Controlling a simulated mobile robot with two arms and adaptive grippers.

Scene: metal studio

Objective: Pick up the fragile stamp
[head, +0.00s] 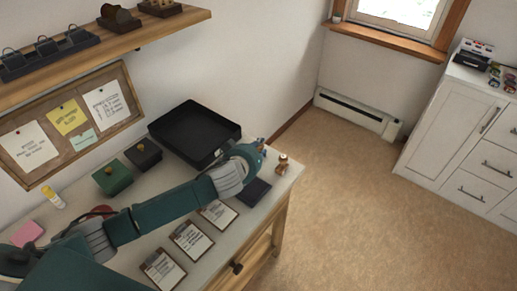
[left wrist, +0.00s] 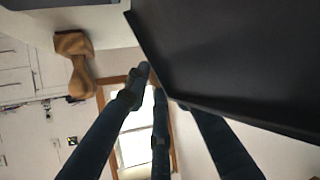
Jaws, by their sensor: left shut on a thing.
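A small wooden stamp (head: 282,162) stands upright on the desk's far right corner in the head view. In the left wrist view a wooden stamp (left wrist: 78,68) shows to the left of the fingers and apart from them. Its label cannot be read. My left gripper (head: 262,148) is over the desk, just left of that stamp and beside the black tray (head: 195,140). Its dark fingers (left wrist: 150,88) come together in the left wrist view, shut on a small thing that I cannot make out. My right gripper is not in view.
A dark flat pad (head: 253,192) and several cards on boards (head: 191,240) lie along the desk's front. A green box (head: 112,177) and a dark box (head: 143,153) stand behind my arm. A wall shelf (head: 90,50) hangs above. The floor (head: 345,215) at right is clear.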

